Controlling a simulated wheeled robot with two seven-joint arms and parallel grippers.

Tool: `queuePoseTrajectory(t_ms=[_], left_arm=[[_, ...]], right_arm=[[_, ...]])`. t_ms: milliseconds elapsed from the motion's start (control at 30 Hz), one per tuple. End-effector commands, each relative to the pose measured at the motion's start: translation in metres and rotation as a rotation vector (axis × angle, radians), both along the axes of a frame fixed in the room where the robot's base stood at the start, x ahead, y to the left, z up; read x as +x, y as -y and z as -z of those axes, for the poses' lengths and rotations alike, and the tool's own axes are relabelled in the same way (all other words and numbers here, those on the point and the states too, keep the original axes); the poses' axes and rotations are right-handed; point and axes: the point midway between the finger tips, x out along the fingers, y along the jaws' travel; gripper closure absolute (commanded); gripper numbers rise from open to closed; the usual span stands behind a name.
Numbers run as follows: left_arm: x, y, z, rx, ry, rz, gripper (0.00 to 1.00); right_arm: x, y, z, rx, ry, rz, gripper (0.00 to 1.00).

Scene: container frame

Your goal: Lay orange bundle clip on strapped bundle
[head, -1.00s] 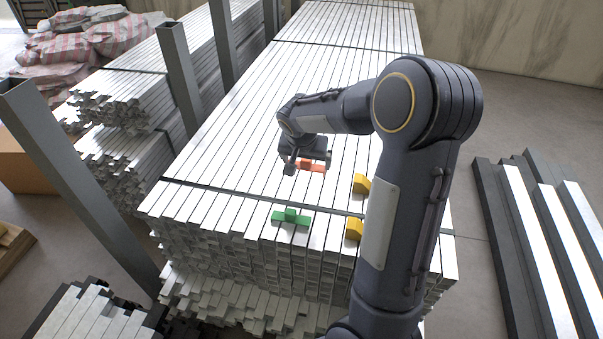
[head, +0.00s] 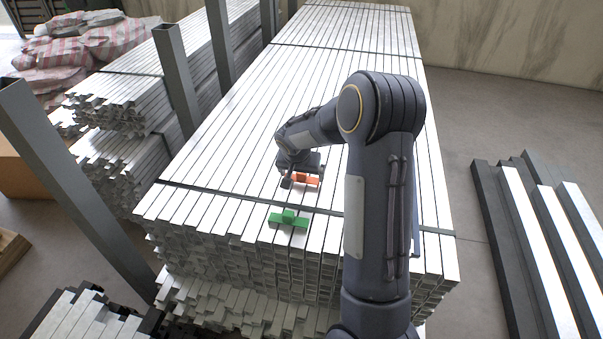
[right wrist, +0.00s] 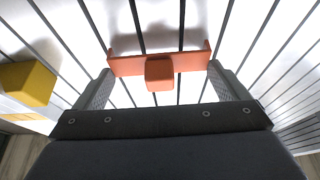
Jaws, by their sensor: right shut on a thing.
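The orange bundle clip (head: 305,180) is a small bar with raised ends and a block in its middle. My right gripper (head: 303,176) is shut on it. The right wrist view shows the clip (right wrist: 159,70) between the two fingers. The clip is over the top of the strapped bundle (head: 250,130) of pale metal bars, behind the near dark strap (head: 225,193). Shadows lie on the bars beyond the clip; I cannot tell whether it touches them. My left gripper is not in view.
A green clip (head: 288,219) sits on the bundle's near end. A yellow block (right wrist: 28,83) shows at the left of the right wrist view. Grey posts (head: 176,75) stand left of the bundle. Dark and pale beams (head: 530,240) lie at the right.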

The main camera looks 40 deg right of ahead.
Motion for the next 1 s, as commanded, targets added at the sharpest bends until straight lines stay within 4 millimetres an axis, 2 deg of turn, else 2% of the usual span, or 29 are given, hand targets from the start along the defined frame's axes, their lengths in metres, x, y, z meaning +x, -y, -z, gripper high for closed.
queuePoseTrajectory(t_ms=[100,133,167,367,533,900,1000], left_arm=[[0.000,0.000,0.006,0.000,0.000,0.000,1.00],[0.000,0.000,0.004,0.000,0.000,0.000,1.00],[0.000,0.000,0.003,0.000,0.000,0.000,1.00],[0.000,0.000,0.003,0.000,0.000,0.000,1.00],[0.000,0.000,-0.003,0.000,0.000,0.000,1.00],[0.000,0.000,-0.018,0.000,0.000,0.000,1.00],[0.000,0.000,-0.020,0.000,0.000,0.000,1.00]], right_arm=[[0.000,0.000,0.005,0.000,0.000,0.000,0.28],[0.000,0.000,0.003,0.000,0.000,0.000,0.02],[0.000,0.000,0.003,0.000,0.000,0.000,0.00],[0.000,0.000,0.002,0.000,0.000,0.000,0.00],[-0.001,-0.003,-0.010,0.000,0.001,0.000,0.00],[-0.020,-0.026,-0.082,0.000,0.003,-0.001,0.00],[-0.024,-0.031,-0.096,0.000,0.002,-0.001,0.00]])
